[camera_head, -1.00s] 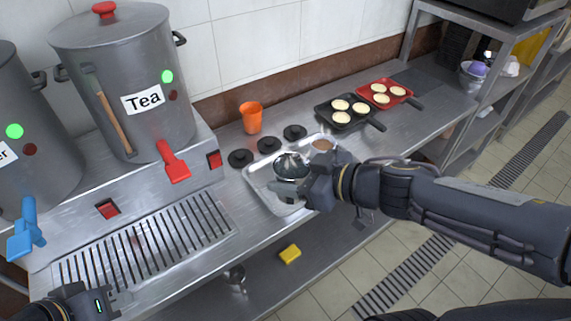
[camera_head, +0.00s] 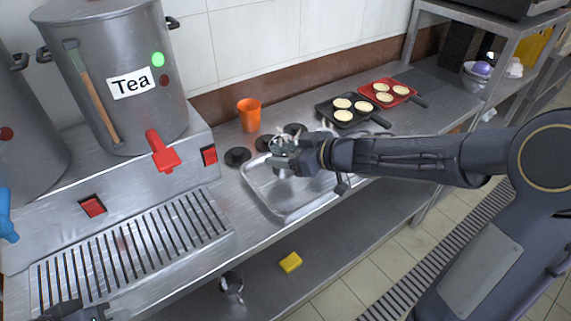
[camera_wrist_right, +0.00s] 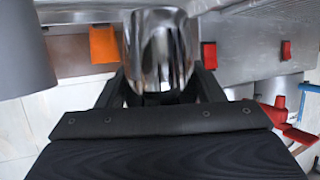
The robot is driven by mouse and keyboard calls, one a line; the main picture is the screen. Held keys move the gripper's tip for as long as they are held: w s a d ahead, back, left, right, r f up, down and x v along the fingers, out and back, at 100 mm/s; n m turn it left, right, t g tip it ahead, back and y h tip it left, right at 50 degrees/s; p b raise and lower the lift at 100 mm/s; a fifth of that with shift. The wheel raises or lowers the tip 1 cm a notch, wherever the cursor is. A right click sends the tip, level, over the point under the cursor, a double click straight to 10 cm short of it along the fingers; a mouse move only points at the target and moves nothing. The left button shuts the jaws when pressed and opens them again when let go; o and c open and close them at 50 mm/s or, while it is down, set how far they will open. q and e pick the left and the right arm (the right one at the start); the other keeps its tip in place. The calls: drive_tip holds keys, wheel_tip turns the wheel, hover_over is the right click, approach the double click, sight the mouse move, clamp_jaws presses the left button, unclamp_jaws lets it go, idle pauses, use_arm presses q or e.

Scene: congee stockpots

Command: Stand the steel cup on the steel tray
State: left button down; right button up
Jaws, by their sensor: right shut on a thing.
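The steel cup (camera_wrist_right: 160,45) is a shiny rounded vessel between the fingers of my right gripper in the right wrist view. In the head view my right gripper (camera_head: 288,150) is shut on it, above the back part of the steel tray (camera_head: 262,197). The cup is small there and partly covered by the gripper, so its tilt is hard to tell. The tray is a shallow rectangle on the steel counter, and its visible floor looks bare. My left gripper (camera_head: 75,312) is cut off at the bottom left, and its jaws cannot be made out.
An orange cup (camera_head: 249,115) and black round knobs (camera_head: 237,157) stand behind the tray. A black pan (camera_head: 352,112) and red pan (camera_head: 388,92) are to the right. The Tea stockpot (camera_head: 125,80) stands left. A steel vessel (camera_head: 231,286) and yellow sponge (camera_head: 290,262) are on the lower shelf.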

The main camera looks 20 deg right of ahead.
drive_tip(key=shift+f+b, duration=0.6)
drive_tip(key=shift+f, duration=0.9)
drive_tip(key=shift+f, duration=0.1)
drive_tip(key=shift+f, duration=0.15)
drive_tip(key=o, duration=1.1)
